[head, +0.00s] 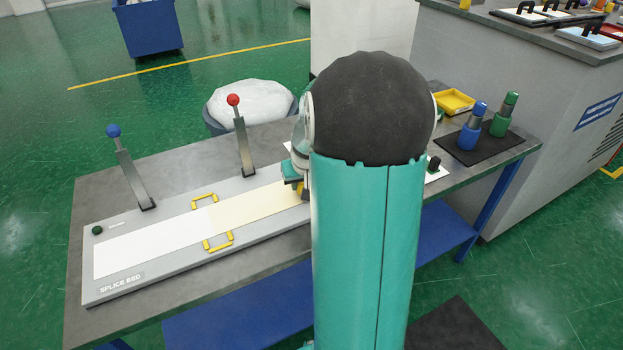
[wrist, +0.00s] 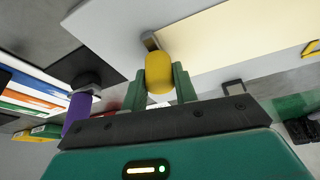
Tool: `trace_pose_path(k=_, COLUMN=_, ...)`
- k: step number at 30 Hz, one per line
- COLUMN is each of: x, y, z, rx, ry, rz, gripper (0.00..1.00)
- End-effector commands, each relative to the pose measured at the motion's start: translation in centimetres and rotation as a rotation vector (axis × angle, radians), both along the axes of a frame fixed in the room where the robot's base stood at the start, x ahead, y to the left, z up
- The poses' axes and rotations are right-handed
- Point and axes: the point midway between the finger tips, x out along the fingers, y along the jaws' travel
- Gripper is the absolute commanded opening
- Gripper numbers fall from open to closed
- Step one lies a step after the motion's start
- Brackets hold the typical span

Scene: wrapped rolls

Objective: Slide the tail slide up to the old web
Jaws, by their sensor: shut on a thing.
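The splice bed (head: 140,281) is a long light-grey bed on the table. A white web strip (head: 150,239) lies on its left part and a cream strip (head: 255,207) on its right part. Their ends appear to meet between two yellow brackets (head: 217,241); I cannot tell a small gap from an overlap. My gripper (wrist: 159,85) is shut on a yellow knob (wrist: 158,70), which seems to belong to the tail slide, beside the cream strip (wrist: 235,40) in the wrist view. In the head view my arm hides most of the gripper and the bed's right part.
Two levers stand along the bed's back edge, one with a blue knob (head: 113,131), one with a red knob (head: 233,100). Blue and green bottles (head: 470,132) stand on a dark mat at the table's right, near a yellow tray (head: 455,101). A purple handle (wrist: 77,112) is close to my gripper.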

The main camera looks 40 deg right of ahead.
Motion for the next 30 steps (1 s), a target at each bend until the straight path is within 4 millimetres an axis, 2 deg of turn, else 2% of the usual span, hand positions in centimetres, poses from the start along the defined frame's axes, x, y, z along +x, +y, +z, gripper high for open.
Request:
trace_pose_path(k=9, x=0.2, y=0.6, z=0.0, rx=0.004, ry=-0.001, rz=0.005, gripper=0.00)
trace_pose_path(k=10, x=0.2, y=0.6, z=0.0, rx=0.004, ry=-0.001, rz=0.005, gripper=0.30)
trace_pose_path(k=13, x=0.2, y=0.7, z=0.0, rx=0.004, ry=0.000, rz=0.005, gripper=0.50)
trace_pose_path(k=23, x=0.1, y=0.5, z=0.2, rx=0.001, ry=-0.001, rz=0.003, gripper=0.50)
trace_pose_path(k=26, x=-0.1, y=0.5, z=0.9, rx=-0.001, ry=-0.003, rz=0.001, gripper=0.50)
trace_pose_path(k=30, x=-0.8, y=0.9, z=3.0, rx=-0.002, ry=-0.005, rz=0.000, gripper=0.50)
